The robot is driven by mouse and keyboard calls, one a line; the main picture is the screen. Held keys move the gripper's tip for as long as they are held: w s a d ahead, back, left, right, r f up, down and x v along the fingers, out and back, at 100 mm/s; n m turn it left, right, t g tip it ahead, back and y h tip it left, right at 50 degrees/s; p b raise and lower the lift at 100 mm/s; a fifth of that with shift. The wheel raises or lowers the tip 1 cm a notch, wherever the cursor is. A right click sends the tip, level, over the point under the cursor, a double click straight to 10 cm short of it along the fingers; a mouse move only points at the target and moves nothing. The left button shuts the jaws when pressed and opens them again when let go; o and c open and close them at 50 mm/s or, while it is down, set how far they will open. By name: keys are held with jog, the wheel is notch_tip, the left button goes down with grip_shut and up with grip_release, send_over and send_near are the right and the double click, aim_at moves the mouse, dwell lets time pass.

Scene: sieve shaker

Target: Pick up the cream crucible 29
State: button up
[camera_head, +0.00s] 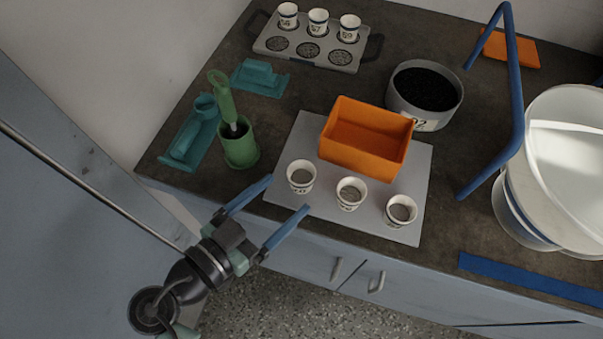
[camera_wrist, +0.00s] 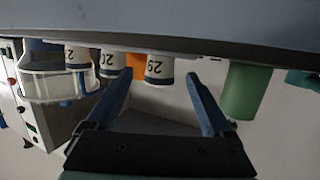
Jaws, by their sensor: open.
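The cream crucible 29 (camera_head: 300,178) stands upright on the grey mat, leftmost of three crucibles in the head view; its label is hard to read there. In the wrist view, which looks upside down, the number 29 reads on the crucible (camera_wrist: 157,70) between my fingertips. My gripper (camera_head: 287,195) is open and empty at the counter's front edge. Its two blue fingers point at the crucible, which lies just beyond the tips, and it also shows in the wrist view (camera_wrist: 160,76). Two similar crucibles, the middle one (camera_head: 351,194) and the right one (camera_head: 401,211), stand alongside.
An orange bin (camera_head: 365,136) stands behind the crucibles on the grey mat (camera_head: 290,150). A green holder with a brush (camera_head: 239,148) is to the left.

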aim_at(294, 187)
jog(key=shift+x, duration=3.05)
jog(key=shift+r, duration=0.1)
grip_shut()
